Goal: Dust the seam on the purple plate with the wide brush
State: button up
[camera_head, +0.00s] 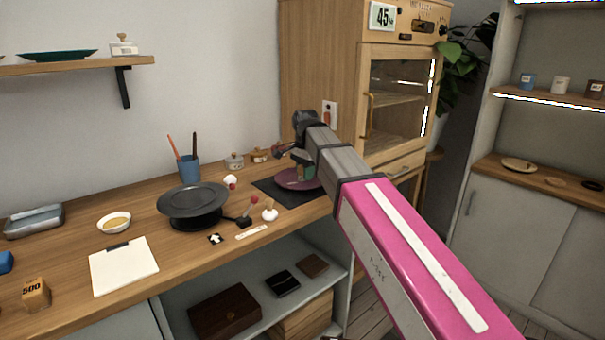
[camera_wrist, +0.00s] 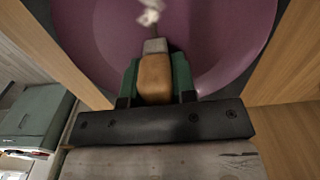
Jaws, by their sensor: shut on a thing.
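The purple plate (camera_head: 288,181) lies on a dark mat at the right end of the counter, partly hidden by my arm. In the wrist view the purple plate (camera_wrist: 225,35) fills the upper middle. My gripper (camera_wrist: 156,76) has green fingers shut on a brush (camera_wrist: 154,78) with a wooden handle, a grey metal collar and pale bristles. The bristles point over the plate; I cannot tell whether they touch it. In the head view my gripper (camera_head: 304,170) is over the plate. I cannot make out a seam on the plate.
The dark mat (camera_head: 266,189) is under the plate. To its left are a black turntable (camera_head: 193,201), a blue cup (camera_head: 188,167) with two sticks, a bowl of yellowish powder (camera_head: 114,222) and several small items. A wooden cabinet (camera_head: 325,60) stands behind the plate.

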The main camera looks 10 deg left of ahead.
jog(key=shift+w, duration=0.9)
